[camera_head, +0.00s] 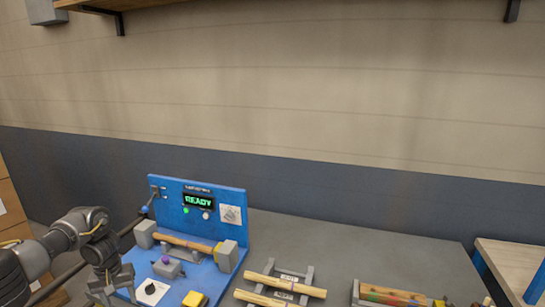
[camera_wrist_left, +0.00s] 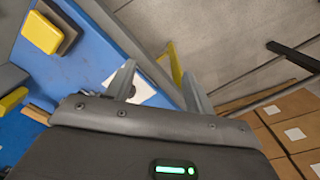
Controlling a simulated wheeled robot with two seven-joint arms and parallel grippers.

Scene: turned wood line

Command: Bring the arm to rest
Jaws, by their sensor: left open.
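My left arm comes in from the left in the head view, and its gripper (camera_head: 118,287) is at the left edge of the blue lathe station (camera_head: 172,205). The wrist view shows the two fingers of the left gripper (camera_wrist_left: 158,70) spread apart with nothing held between them. The fingers point past the edge of the blue base, over the grey floor. A wooden rod (camera_head: 186,242) lies between two grey blocks on the station. My right gripper is not in view.
A rack (camera_head: 309,279) with pale wooden rods stands on the grey table (camera_head: 340,243), right of the station. Cardboard boxes (camera_wrist_left: 285,125) stand at the left. The table behind the racks is clear.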

